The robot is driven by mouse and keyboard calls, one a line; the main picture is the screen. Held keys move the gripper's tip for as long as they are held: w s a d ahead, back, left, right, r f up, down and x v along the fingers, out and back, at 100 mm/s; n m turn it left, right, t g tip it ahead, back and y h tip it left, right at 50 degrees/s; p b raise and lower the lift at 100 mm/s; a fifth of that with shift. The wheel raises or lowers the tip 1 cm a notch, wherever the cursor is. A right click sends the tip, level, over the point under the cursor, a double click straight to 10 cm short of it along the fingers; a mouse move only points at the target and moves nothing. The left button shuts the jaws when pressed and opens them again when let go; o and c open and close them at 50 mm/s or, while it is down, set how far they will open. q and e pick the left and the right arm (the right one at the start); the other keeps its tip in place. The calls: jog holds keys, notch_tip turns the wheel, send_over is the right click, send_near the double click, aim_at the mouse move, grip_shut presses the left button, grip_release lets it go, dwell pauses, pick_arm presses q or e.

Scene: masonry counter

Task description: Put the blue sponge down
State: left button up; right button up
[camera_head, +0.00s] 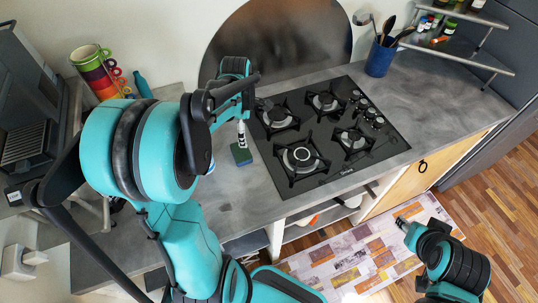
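The blue sponge (241,155) is a small block with a green upper face and a blue edge. It is at the left side of the cooktop, over the grey counter. My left gripper (241,142) points down from above, and its narrow fingertips meet the sponge's top. It looks shut on the sponge. I cannot tell whether the sponge touches the counter. My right gripper (402,223) is at the lower right, over the floor rug and away from the counter. I see nothing in it, and its finger opening is too small to tell.
The black gas cooktop (325,185) lies just right of the sponge. Bare counter (235,195) lies in front of the sponge. A blue utensil pot (380,58) stands at the back right. Stacked coloured mugs (92,65) and a teal bottle (143,85) are at the back left.

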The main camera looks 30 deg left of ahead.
pick_arm(q)
jog(key=s+d+r+m+t, duration=0.3)
jog(key=s+d+m, duration=0.2)
jog(key=d+m, duration=0.4)
jog(key=s+d+r+m+t, duration=0.3)
jog(key=s+d+m, duration=0.3)
jog(key=m, duration=0.8)
jog(key=shift+d+r+m, duration=0.2)
jog(key=shift+d+m, duration=0.1)
jog(key=shift+d, duration=1.35)
jog(key=shift+s, duration=0.1)
